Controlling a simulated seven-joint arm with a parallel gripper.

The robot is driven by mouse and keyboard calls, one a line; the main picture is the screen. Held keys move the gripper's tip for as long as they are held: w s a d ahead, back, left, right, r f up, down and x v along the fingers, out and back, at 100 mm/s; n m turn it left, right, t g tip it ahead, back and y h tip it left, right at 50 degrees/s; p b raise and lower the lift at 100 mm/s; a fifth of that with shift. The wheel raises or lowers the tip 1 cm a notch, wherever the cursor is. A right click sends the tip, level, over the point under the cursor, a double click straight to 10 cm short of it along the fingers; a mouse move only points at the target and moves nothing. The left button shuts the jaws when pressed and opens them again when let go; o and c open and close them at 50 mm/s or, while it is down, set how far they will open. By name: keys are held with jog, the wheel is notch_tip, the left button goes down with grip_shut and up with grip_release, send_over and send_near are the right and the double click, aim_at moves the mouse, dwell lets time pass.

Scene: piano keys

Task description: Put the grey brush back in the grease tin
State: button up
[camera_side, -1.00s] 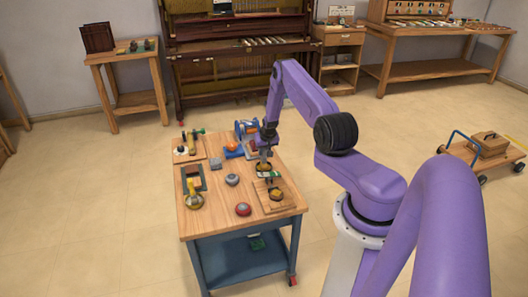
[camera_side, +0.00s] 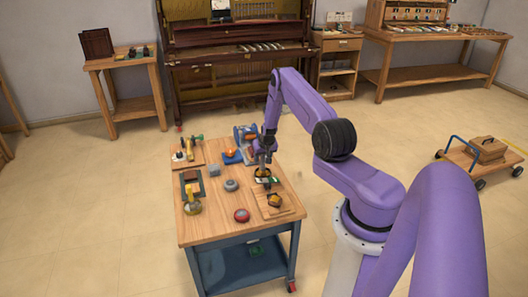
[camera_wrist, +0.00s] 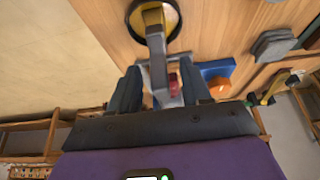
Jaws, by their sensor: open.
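In the side view, my gripper (camera_side: 262,152) is low over the back right of the workbench, just above a dark round tin (camera_side: 263,172) with a yellowish inside. In the wrist view the tin (camera_wrist: 171,14) is at the top edge, partly cut off. A yellow and grey stem, which looks like the brush (camera_wrist: 155,44), runs from the tin towards the gap between my open fingers (camera_wrist: 160,85). The fingers appear apart from it. I cannot tell whether its tip rests on the tin's bottom.
A wooden board (camera_side: 292,212) with an amber-filled dish (camera_side: 275,199) lies in front. A red round item (camera_side: 241,215), grey blocks (camera_side: 213,170) and a blue piece (camera_side: 231,158) are to the left; the blue piece also shows in the wrist view (camera_wrist: 216,71). Bare benchtop (camera_side: 215,225) lies at front.

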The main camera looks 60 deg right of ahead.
jog(key=v, duration=1.2)
jog(key=w+a+r+n+y, duration=0.1)
jog(key=w+a+r+n, duration=0.2)
jog(key=a, duration=0.4)
jog(key=w+a+r+n+y, duration=0.1)
jog(key=w+a+r, duration=0.25)
jog(key=a, duration=0.35)
jog(key=s+a+r+n+y, duration=0.1)
jog(key=s+a+r+n, duration=0.2)
jog(key=a, duration=0.6)
jog(key=s+a+r+n+y, duration=0.1)
jog(key=s+a+r+n, duration=0.15)
jog(key=a+r, duration=0.45)
jog(key=s+a+r+n+g, duration=0.1)
jog(key=s+a+r+n, duration=0.15)
jog(key=s+a, duration=0.35)
jog(key=s+a+r+n+g, duration=0.1)
jog(key=s+a+n, duration=0.3)
jog(key=s+a, duration=0.3)
jog(key=s+r+n, duration=0.1)
jog(key=s+n, duration=0.1)
jog(key=s, duration=0.6)
jog(key=s+r+n+g, duration=0.1)
jog(key=s+r+n, duration=0.1)
jog(key=s, duration=0.5)
jog(key=shift+s+d+r+n, duration=0.2)
jog(key=shift+s+d+n, duration=0.2)
jog(key=shift+n, duration=0.4)
